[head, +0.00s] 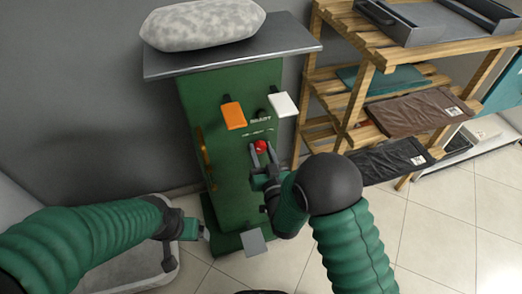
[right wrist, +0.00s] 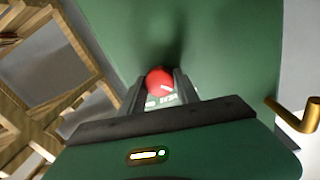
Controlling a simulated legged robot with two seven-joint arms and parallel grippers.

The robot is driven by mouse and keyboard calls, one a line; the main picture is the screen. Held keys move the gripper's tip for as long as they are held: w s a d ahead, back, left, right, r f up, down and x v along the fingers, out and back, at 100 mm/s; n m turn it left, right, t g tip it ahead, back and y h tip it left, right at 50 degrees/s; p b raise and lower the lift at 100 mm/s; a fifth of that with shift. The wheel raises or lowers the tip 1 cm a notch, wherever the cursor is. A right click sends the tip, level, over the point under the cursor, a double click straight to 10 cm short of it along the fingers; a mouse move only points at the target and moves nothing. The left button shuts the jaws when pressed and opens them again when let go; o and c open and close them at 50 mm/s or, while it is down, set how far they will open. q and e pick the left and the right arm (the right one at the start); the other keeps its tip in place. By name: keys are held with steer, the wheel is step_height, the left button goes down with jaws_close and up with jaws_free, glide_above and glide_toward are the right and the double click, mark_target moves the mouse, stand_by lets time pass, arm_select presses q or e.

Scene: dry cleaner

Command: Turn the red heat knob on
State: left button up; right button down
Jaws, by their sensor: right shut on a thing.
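The red heat knob (head: 261,146) is on the front of the green machine (head: 225,183), below the "READY" lettering. My right gripper (head: 263,152) is shut on the knob, with one finger on each side of it. In the right wrist view the knob (right wrist: 159,81) sits between the two fingertips (right wrist: 158,86), with a white mark on its face. My left gripper (head: 200,234) is low at the left, in front of the machine's base and away from the knob. Its fingers are too small to tell open from shut.
An orange paddle (head: 233,115) and a white paddle (head: 283,103) stick out above the knob. A brass handle (head: 204,158) is at the machine's left edge. A grey sack (head: 203,24) lies on top. A wooden shelf (head: 355,100) with folded cloths stands at the right.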

steer(key=shift+m, duration=0.3)
steer(key=m, duration=0.4)
steer(key=shift+d, duration=0.1)
steer(key=m, duration=0.4)
steer(key=shift+d+m, duration=0.1)
steer(key=shift+m, duration=0.3)
steer(key=m+p, duration=0.1)
steer(key=m, duration=0.3)
steer(key=shift+g, duration=0.4)
steer(key=shift+f+m+y+p, duration=0.15)
steer(key=shift+m+y+p, duration=0.35)
steer(key=shift+m, duration=1.5)
steer(key=c, duration=1.3)
jaws_free()
steer(key=shift+f, duration=0.1)
steer(key=o, duration=0.4)
